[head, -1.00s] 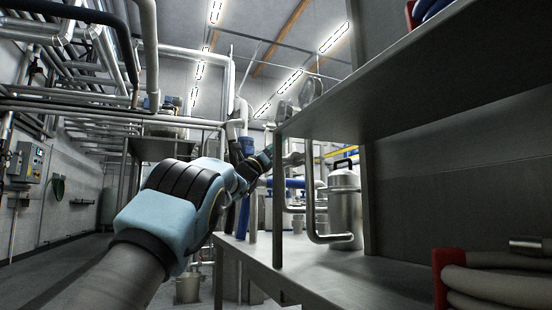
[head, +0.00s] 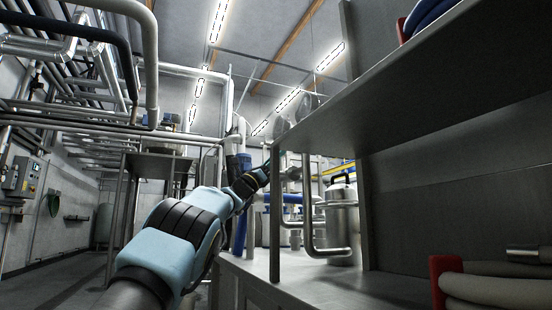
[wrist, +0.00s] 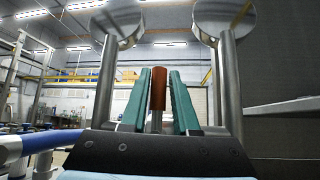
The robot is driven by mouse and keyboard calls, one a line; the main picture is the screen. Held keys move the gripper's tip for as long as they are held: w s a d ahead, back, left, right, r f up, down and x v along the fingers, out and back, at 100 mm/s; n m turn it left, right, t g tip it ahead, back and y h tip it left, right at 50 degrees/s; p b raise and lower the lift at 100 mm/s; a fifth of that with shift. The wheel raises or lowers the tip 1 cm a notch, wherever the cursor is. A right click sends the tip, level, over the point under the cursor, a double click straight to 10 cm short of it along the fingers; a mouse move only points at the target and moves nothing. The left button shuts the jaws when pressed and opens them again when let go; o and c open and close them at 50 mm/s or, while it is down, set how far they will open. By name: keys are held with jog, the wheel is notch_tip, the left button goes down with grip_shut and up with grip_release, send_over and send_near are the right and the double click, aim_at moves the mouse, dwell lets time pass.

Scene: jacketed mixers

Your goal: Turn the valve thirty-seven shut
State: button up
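A red-brown cylindrical grip (wrist: 159,88) on a metal stem (wrist: 156,121) shows in the wrist view. It looks like a valve handle. No label or number is readable on it, so I cannot tell whether it is valve thirty-seven. My gripper (wrist: 160,72) has its two green fingers apart, one on each side of the grip in the picture, with narrow gaps visible. I cannot tell how far the grip is beyond or between the fingertips. In the head view my gripper (head: 265,172) is at the far end of my arm, by the shelf's post; the valve is not distinguishable there.
Two round discs on metal posts (wrist: 103,80) flank the gripper in the wrist view. A steel shelf (head: 400,115) overhangs on the right, with its post (head: 275,220) near my arm. A lidded steel vessel (head: 342,225) stands behind. Floor at left (head: 70,265) is clear.

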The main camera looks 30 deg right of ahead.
jog(key=o, duration=0.3)
jog(key=b+v, duration=0.2)
jog(key=v, duration=0.8)
jog(key=shift+a+f+b, duration=0.25)
jog(key=shift+a+b, duration=0.05)
jog(key=shift+b, duration=0.1)
